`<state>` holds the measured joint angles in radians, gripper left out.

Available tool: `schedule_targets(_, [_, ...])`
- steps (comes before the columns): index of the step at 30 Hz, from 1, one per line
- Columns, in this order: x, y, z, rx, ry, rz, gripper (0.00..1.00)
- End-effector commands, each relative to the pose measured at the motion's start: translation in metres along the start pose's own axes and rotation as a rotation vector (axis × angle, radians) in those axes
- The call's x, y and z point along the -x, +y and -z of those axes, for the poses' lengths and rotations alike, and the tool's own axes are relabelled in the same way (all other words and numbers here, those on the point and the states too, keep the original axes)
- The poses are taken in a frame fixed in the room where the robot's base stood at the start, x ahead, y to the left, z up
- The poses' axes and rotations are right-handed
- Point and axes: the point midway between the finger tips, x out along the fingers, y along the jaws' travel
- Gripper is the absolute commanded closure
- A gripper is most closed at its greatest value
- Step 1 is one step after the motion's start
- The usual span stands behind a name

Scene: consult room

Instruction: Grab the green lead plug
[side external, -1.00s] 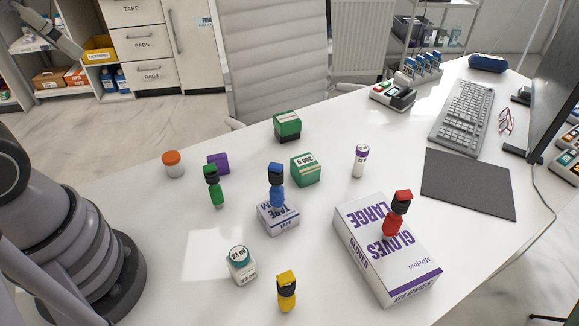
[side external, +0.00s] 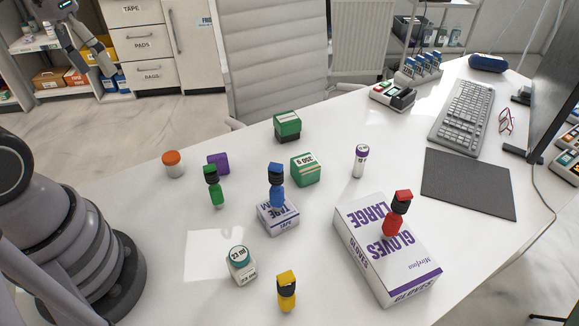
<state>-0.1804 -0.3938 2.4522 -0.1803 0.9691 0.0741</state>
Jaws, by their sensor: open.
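The green lead plug (side external: 214,186) stands upright on the white desk, left of the middle, with a green top, a black band and a green lower body. Similar plugs are near it: a blue one (side external: 276,186) on a small tape box (side external: 278,217), a red one (side external: 396,213) on a large gloves box (side external: 388,250), and a yellow one (side external: 286,291) at the front. My gripper (side external: 98,60) shows at the upper left, in front of the shelves, open and empty. It is well apart from the green plug.
A purple block (side external: 218,162) stands just behind the green plug, with an orange-capped bottle (side external: 173,164) to its left. The desk (side external: 185,215) is clear left of the green plug.

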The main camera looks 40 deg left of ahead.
Motion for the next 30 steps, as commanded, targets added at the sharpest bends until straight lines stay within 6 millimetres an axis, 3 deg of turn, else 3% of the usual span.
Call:
schedule_targets(6, [-0.058,-0.016,0.019,0.318,-0.358,-0.183,0.36])
schedule_targets(15, [-0.137,-0.046,0.036,0.789,-0.704,-0.553,0.36])
schedule_targets(24, [-0.225,-0.080,0.032,1.295,-0.891,-1.004,0.36])
schedule_targets(30, [-0.270,-0.091,0.021,1.546,-0.925,-1.233,0.36])
